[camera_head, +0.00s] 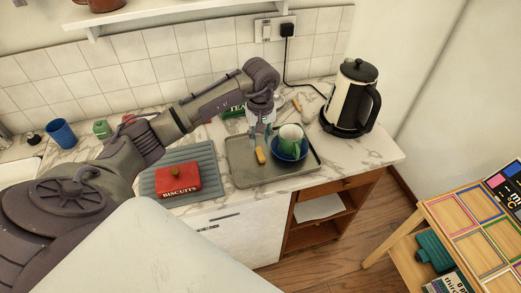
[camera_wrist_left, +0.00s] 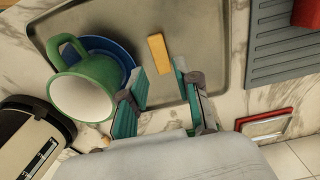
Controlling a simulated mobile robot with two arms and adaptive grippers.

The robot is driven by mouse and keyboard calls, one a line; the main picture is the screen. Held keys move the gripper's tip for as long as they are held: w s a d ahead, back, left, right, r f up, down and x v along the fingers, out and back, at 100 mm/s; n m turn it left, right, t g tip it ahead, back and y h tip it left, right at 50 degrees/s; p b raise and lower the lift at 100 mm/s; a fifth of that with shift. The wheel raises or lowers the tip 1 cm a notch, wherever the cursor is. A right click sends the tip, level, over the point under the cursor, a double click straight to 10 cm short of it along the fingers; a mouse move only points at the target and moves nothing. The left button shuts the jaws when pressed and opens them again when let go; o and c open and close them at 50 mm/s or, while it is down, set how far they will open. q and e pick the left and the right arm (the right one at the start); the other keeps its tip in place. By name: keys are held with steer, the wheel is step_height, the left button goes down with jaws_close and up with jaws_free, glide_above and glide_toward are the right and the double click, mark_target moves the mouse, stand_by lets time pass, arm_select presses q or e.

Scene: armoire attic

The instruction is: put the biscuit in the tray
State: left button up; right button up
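The biscuit (camera_head: 260,155) is a small yellow-tan bar lying in the grey tray (camera_head: 243,174), left of a green and white mug (camera_head: 290,136) that sits in a blue dish (camera_head: 289,153). In the left wrist view the biscuit (camera_wrist_left: 159,55) lies on the tray floor (camera_wrist_left: 207,30), beyond the fingertips and apart from them. My left gripper (camera_head: 262,130) is above the back part of the tray. Its fingers stand apart with nothing between them in the wrist view (camera_wrist_left: 160,88). My right gripper is not in view.
A red biscuit tin (camera_head: 178,184) stands on a ribbed grey mat (camera_head: 208,160) left of the tray. A black and cream kettle (camera_head: 350,98) stands to the right. A green tea tin (camera_head: 234,112) is behind. The counter's right front corner (camera_head: 375,158) is clear.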

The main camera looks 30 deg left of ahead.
mark_target(261, 153)
arm_select(q)
step_height(261, 153, up, 6)
steer(key=b, duration=0.1)
steer(key=shift+r, duration=0.25)
